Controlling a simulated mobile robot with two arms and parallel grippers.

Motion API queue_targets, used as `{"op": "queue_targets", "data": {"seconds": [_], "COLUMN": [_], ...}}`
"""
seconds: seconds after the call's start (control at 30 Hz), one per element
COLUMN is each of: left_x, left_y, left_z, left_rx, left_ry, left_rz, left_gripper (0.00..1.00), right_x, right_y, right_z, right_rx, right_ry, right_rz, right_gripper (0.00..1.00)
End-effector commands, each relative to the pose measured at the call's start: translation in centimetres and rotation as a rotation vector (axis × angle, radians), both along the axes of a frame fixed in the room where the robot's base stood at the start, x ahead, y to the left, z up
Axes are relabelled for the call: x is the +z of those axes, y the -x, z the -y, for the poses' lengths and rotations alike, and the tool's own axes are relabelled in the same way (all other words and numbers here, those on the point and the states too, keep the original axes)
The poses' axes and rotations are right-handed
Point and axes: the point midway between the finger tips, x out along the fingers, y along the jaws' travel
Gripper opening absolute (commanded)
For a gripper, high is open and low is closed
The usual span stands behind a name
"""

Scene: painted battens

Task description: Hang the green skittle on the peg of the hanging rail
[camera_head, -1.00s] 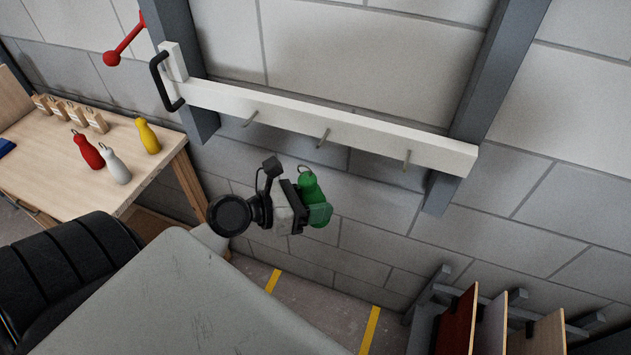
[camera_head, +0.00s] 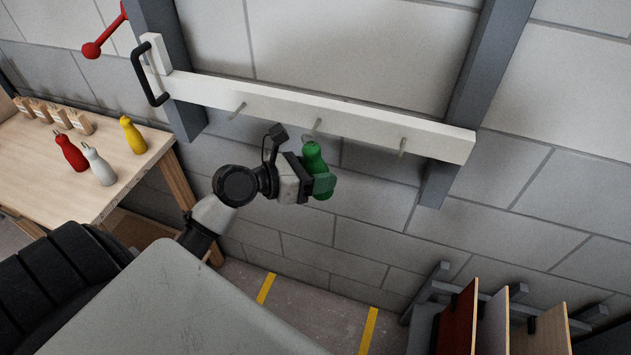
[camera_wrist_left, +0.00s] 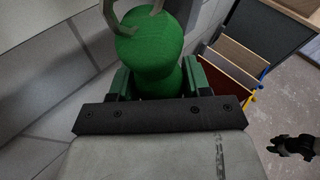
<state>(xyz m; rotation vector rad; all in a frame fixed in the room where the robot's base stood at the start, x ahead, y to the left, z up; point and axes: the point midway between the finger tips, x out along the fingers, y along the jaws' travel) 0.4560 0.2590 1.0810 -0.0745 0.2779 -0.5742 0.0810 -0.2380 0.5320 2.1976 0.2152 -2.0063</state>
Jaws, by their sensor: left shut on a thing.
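The green skittle (camera_head: 313,157) is upright in my left gripper (camera_head: 319,184), which is shut on it. In the left wrist view the green skittle (camera_wrist_left: 150,55) fills the space between the fingers, with a pale wire loop at its top. The white hanging rail (camera_head: 350,122) runs along the wall between two grey posts. It has several short metal pegs. The skittle's top is close to the middle peg (camera_head: 316,125) in the head view; I cannot tell whether loop and peg touch.
A wooden table (camera_head: 120,200) at left holds a red skittle (camera_head: 71,152), a white skittle (camera_head: 99,166), a yellow skittle (camera_head: 133,135) and several small wooden blocks. A black handle (camera_head: 143,75) is at the rail's left end. Upright boards (camera_head: 490,320) stand at lower right.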

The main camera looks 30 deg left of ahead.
Motion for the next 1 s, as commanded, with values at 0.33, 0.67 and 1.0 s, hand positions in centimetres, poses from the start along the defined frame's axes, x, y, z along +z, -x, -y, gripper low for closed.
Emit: {"op": "queue_targets", "data": {"seconds": [0.33, 0.67, 1.0], "left_x": [-0.2, -0.4, -0.7], "left_y": [-2.1, -3.3, -3.5], "left_z": [-0.5, -0.8, -0.8], "left_rx": [0.0, 0.001, 0.0], "left_ry": [-0.003, 0.0, 0.0], "left_rz": [0.002, -0.001, 0.0], "left_gripper": [0.22, 0.22, 0.22], "right_x": [-1.5, 0.2, 0.6], "right_y": [0.0, -0.1, -0.1], "right_z": [-0.1, -0.5, -0.5], "right_rx": [0.002, 0.002, 0.002], "right_ry": [-0.002, -0.007, -0.007], "right_rz": [0.001, 0.001, 0.001], "right_gripper": [0.43, 0.43, 0.43]}}
